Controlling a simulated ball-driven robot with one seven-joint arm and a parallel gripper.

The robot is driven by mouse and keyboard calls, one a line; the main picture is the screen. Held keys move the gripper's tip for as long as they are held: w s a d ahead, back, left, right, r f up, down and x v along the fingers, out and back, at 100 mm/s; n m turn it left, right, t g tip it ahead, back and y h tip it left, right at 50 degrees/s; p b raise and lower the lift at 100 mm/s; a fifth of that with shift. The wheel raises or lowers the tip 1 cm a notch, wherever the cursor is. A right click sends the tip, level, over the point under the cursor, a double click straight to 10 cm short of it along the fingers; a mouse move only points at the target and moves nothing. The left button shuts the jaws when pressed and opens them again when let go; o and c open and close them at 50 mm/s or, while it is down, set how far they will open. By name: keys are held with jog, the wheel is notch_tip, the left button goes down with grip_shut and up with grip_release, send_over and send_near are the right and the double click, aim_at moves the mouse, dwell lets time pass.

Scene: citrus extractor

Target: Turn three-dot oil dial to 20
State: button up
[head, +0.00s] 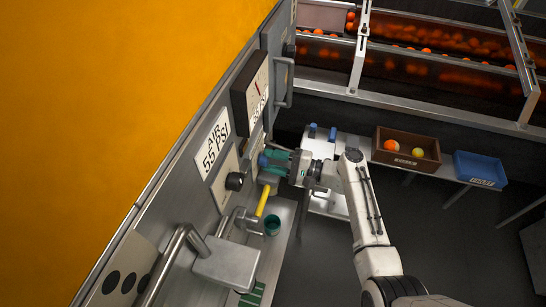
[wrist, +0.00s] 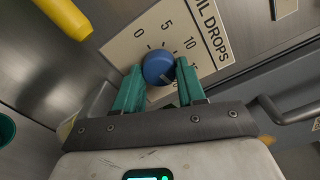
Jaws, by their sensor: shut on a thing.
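The blue oil dial (wrist: 158,66) sits on a pale plate (wrist: 128,42) marked OIL DROPS, with 0, 5 and 10 readable around it. Further numbers beside the right finger are hard to read. My gripper (wrist: 160,82) has its two green fingers on either side of the dial, shut on it. The dial's pointer setting is unclear. In the head view my gripper (head: 270,162) reaches left to the metal panel, and its fingers mostly hide the dial. A plate with several black dots (head: 112,282) shows at the lower left of the panel.
A yellow handle (head: 262,201) is just below my gripper; it is at the upper left in the wrist view (wrist: 66,16). A black knob (head: 234,181), a gauge (head: 256,92) and a grey door handle (head: 284,85) are close by.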

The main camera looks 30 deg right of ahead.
jog(key=shift+d+m+p, duration=0.1)
jog(key=shift+m+p, duration=0.4)
jog(key=shift+m, duration=0.6)
jog(key=shift+f, duration=0.1)
jog(key=o, duration=1.1)
jog(key=shift+c, duration=0.2)
jog(key=b+v, duration=0.1)
jog(key=v, duration=1)
